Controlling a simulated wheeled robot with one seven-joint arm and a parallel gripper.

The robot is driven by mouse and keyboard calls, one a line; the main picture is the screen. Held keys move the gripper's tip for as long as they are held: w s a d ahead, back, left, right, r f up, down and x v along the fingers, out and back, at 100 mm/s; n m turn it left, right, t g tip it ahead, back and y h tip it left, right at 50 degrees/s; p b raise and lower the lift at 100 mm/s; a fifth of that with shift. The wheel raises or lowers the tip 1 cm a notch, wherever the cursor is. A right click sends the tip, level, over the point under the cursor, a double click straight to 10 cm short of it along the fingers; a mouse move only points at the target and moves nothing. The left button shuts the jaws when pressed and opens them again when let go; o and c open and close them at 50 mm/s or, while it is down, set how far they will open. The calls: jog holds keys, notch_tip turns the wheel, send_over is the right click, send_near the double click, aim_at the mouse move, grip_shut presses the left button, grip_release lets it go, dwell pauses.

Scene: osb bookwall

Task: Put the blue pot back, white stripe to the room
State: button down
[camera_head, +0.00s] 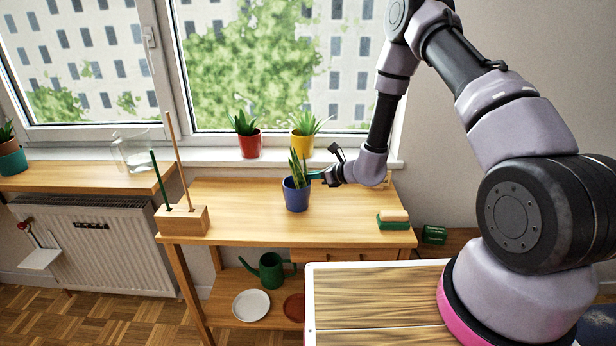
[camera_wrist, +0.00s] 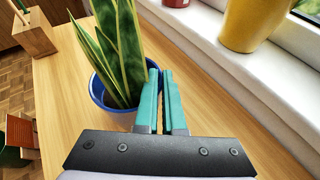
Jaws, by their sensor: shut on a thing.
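The blue pot (camera_head: 297,198) holds a tall green snake plant and is upright at the wooden table (camera_head: 240,190), near its middle. I cannot tell whether its base touches the top. My gripper (camera_head: 315,175) reaches in from the right and is shut on the pot's rim. In the wrist view the teal fingers (camera_wrist: 162,75) are close together at the right side of the blue pot (camera_wrist: 97,88), with the leaves left of them. No white stripe shows on the visible sides of the pot. A red pot (camera_head: 250,144) and a yellow pot (camera_head: 301,143) stand on the window sill (camera_head: 220,155) behind.
A wooden block with upright sticks (camera_head: 182,220) stands at the table's left end. A sponge on a green box (camera_head: 393,218) lies at the right. A glass container (camera_head: 133,150) is on the left shelf. A green watering can (camera_head: 270,270) and white plate (camera_head: 251,304) sit below.

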jog(key=shift+f, duration=0.1)
jog(key=c, duration=1)
grip_release()
